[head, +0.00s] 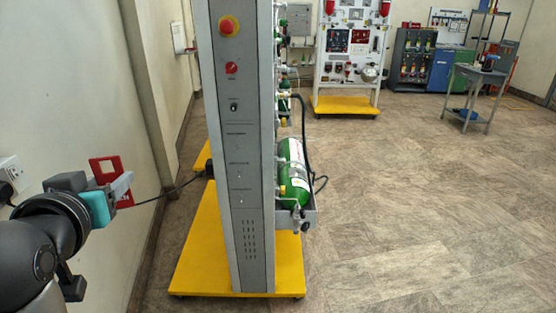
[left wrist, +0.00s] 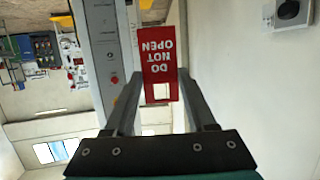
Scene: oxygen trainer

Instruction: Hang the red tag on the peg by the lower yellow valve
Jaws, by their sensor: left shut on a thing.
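The red tag (left wrist: 159,58) carries white "DO NOT OPEN" lettering, upside down in the left wrist view, with a square opening at one end. My left gripper (left wrist: 161,88) is shut on the red tag, its fingers on either side of it. In the head view the red tag (head: 105,167) shows at the tip of my left gripper (head: 117,188), in the air near the left wall. The lower yellow valve and its peg cannot be made out. My right gripper is not in view.
The grey trainer panel (head: 240,170) stands edge-on on a yellow base (head: 200,262), to the right of my left gripper. A green cylinder (head: 294,172) is mounted on its right side. A black cable runs near the left wall. Open floor (head: 420,220) lies to the right.

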